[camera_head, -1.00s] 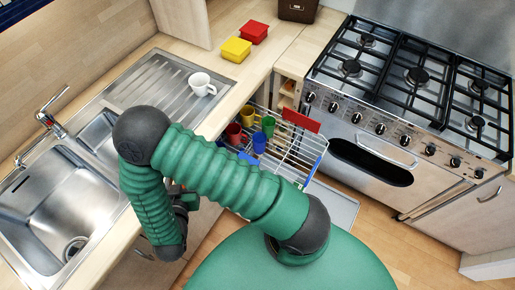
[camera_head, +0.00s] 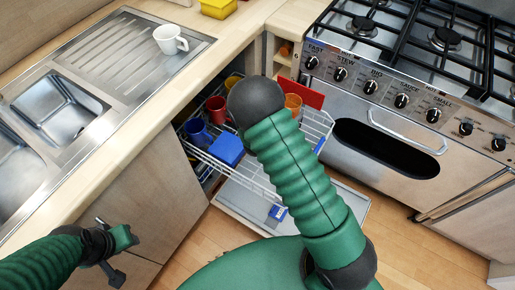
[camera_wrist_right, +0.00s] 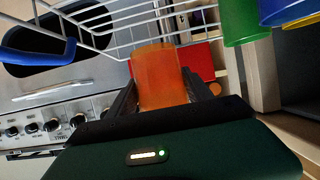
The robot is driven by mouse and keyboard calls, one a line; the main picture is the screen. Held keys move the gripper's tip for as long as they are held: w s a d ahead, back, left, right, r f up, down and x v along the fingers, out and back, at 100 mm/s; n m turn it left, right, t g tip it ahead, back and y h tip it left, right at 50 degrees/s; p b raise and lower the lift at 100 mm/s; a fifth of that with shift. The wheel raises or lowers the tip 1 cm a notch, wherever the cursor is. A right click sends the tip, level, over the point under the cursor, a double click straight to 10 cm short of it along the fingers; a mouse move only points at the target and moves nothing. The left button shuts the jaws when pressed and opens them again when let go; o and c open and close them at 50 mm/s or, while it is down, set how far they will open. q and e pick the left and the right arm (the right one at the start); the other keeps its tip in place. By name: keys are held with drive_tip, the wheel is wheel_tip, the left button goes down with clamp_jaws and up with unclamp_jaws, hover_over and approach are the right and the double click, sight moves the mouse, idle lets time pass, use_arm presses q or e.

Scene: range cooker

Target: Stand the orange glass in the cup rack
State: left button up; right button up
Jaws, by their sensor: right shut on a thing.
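The orange glass (camera_head: 293,102) shows above the right side of the wire cup rack (camera_head: 262,188) in the head view, beside my right arm's dark joint. In the right wrist view my right gripper (camera_wrist_right: 165,98) is shut on the orange glass (camera_wrist_right: 158,72), near the rack's white wires (camera_wrist_right: 112,45). I cannot tell whether the glass touches the rack. My right gripper is hidden behind my arm in the head view. My left gripper (camera_head: 112,255) is at the lower left, in front of the cabinet and away from the rack; its opening is unclear.
A red cup (camera_head: 216,109), a blue cup (camera_head: 197,132) and a blue block (camera_head: 227,149) sit in the rack. In the wrist view, a green cup (camera_wrist_right: 240,22) is close on the right. The cooker (camera_head: 400,140) stands right of the rack; the counter edge is left.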

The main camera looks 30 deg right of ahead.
drive_tip(key=f, duration=0.1)
drive_tip(key=d+f, duration=0.1)
drive_tip(key=f+b, duration=0.1)
drive_tip(key=shift+w+d, duration=0.1)
drive_tip(key=shift+d, duration=0.15)
drive_tip(key=f, duration=0.2)
drive_tip(key=f+b, duration=0.1)
drive_tip(key=f, duration=0.1)
drive_tip(key=a+f+b, duration=0.1)
drive_tip(key=f, duration=0.1)
drive_tip(key=shift+f, duration=0.4)
drive_tip(key=shift+d+f, duration=0.1)
drive_tip(key=shift+f, duration=0.2)
drive_tip(key=shift+d, duration=0.1)
drive_tip(key=o, duration=1.7)
drive_tip(key=p+v, duration=0.2)
drive_tip(key=v, duration=0.5)
drive_tip(key=shift+a+r, duration=0.2)
drive_tip(key=shift+a, duration=0.15)
